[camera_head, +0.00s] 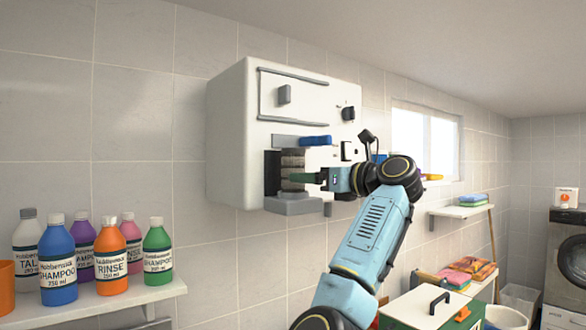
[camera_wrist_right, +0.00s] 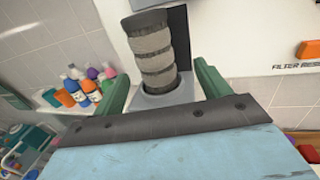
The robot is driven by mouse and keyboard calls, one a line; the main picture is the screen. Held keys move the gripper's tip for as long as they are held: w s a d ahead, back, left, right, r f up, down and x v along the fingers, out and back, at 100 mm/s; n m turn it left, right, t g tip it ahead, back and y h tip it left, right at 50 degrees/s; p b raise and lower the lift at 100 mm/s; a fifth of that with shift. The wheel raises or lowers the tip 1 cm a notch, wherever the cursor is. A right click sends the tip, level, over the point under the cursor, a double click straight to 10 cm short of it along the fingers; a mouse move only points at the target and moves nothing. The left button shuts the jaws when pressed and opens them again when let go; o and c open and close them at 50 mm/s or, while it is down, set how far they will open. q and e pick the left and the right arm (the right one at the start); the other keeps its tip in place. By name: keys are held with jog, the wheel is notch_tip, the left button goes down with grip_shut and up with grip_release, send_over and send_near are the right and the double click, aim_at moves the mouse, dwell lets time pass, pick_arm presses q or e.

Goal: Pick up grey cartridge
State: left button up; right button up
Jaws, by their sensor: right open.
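The grey cartridge (camera_head: 292,162) stands upright in a grey holder (camera_head: 293,205) at the lower left front of a white wall cabinet (camera_head: 228,135). In the right wrist view the cartridge (camera_wrist_right: 152,52) is a ribbed grey cylinder with dark ends, its lower end in the holder's round socket. My right gripper (camera_head: 298,178) is open in front of the cabinet. In the right wrist view its green fingers (camera_wrist_right: 161,74) lie on either side of the cartridge's lower part, with gaps visible. I cannot tell how deep the cartridge sits between them. My left gripper is not in view.
A blue bar (camera_head: 315,141) and a dark knob (camera_head: 348,113) are on the cabinet front. A shelf (camera_head: 100,304) with several bottles is at the lower left. A white-lidded box (camera_head: 428,308) stands at the lower right, and a washing machine (camera_head: 567,262) at the far right.

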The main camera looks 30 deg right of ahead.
jog(key=x, duration=0.2)
jog(key=p+x, duration=0.2)
jog(key=x, duration=0.1)
jog(key=shift+w+a+r, duration=0.25)
jog(key=shift+a+r, duration=0.15)
jog(key=shift+w+f, duration=0.1)
jog(key=shift+w, duration=0.15)
jog(key=shift+c, duration=0.3)
jog(key=c, duration=1)
jog(key=shift+c, duration=0.3)
